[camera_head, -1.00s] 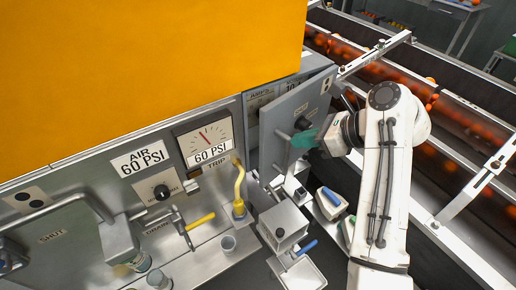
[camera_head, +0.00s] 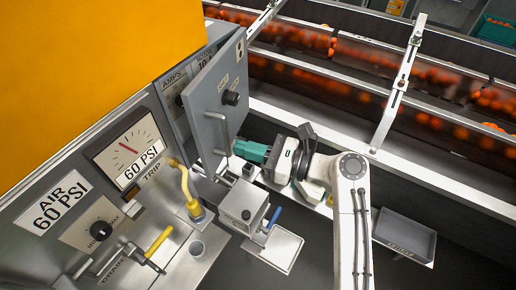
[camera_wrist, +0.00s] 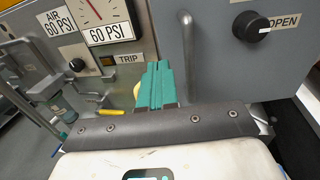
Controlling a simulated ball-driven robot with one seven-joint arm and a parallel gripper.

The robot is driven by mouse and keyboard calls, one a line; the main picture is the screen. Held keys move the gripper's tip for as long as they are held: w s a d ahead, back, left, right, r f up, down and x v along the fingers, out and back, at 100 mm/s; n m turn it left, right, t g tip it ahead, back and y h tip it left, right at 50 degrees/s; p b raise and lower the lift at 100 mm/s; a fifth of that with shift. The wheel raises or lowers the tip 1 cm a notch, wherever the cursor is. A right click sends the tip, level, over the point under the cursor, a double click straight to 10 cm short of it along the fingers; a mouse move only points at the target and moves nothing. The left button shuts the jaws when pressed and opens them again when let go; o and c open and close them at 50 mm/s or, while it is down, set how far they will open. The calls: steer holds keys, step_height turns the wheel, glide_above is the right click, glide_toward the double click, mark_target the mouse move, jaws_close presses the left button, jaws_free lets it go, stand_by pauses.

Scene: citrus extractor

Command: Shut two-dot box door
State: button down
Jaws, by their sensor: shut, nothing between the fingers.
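The grey box door (camera_head: 226,88) has two dark dots near its top corner and stands ajar, swung out from the panel. It carries a black knob (camera_head: 231,98) and a vertical bar handle (camera_head: 221,132). In the wrist view the door (camera_wrist: 218,75) fills the right side, with its handle (camera_wrist: 189,60), knob (camera_wrist: 250,26) and an OPEN label. My gripper (camera_head: 240,148) has teal fingers shut together and empty. It is beside the door's lower part, near the handle's lower end; contact cannot be told. In the wrist view the gripper (camera_wrist: 156,75) lies just left of the handle.
The gauge (camera_head: 128,148) and yellow lever (camera_head: 185,182) stand left of the door. A metal box (camera_head: 243,205) and tray (camera_head: 276,248) sit below my gripper. A conveyor with oranges (camera_head: 350,85) and its rails run behind. A grey bin (camera_head: 404,238) lies right.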

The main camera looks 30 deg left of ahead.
mark_target(200, 137)
steer(key=a, duration=0.5)
steer(key=s+a+p, duration=0.1)
steer(key=a, duration=0.2)
steer(key=shift+a, duration=0.15)
